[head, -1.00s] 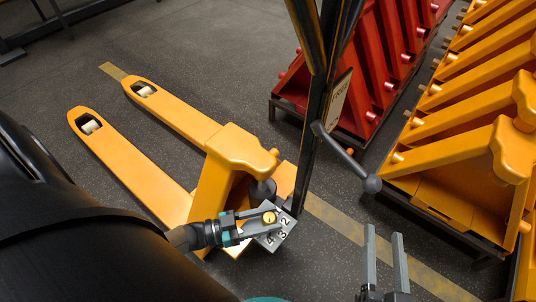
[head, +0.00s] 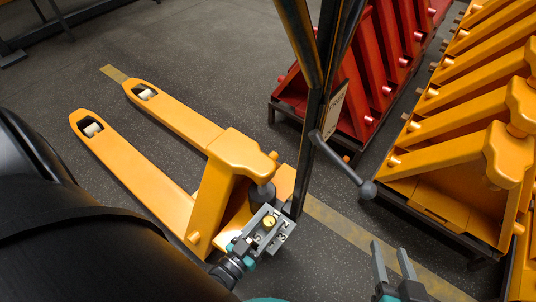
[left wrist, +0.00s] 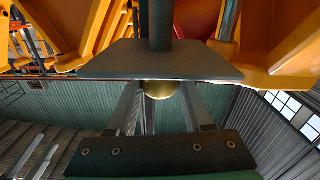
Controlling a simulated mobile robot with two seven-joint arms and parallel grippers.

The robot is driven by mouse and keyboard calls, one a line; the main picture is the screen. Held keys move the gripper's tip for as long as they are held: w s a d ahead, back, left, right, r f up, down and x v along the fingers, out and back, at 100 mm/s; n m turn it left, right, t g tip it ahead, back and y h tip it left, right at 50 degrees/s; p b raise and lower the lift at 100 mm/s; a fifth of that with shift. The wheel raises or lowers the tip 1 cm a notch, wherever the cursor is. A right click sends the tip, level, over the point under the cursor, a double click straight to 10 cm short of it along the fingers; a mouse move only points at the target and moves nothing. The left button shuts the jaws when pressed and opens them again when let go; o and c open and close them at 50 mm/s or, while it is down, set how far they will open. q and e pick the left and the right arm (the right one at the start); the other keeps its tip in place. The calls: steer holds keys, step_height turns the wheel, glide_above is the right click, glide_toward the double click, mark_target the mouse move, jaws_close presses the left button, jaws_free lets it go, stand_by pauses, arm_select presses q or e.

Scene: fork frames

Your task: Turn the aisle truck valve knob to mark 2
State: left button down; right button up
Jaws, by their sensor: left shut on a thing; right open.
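The aisle truck is a yellow pallet truck (head: 215,170) with two forks pointing up-left and a dark upright handle frame. Its valve knob (head: 269,221) is a small round yellow knob on a grey plate (head: 286,233) with number marks, partly covered by my gripper. The mark the knob points at is too small to tell. My left gripper (head: 266,224) is shut on the knob. In the left wrist view the brass-coloured knob (left wrist: 159,89) sits between the two fingers, below the plate's edge (left wrist: 160,66). My right gripper (head: 391,262) is open and empty at the bottom right.
A dark lever with a ball end (head: 367,190) sticks out from the handle frame. Red trucks (head: 370,80) and yellow trucks (head: 440,185) stand in rows at the right. Dark floor (head: 330,260) with a worn yellow line is clear between them.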

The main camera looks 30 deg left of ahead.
arm_select(q)
steer(key=n+y, duration=0.2)
steer(key=y, duration=0.1)
steer(key=shift+n+y, duration=0.3)
steer(key=shift+y, duration=0.4)
steer(key=shift+n+y, duration=0.3)
steer(key=shift+c, duration=1.5)
jaws_free()
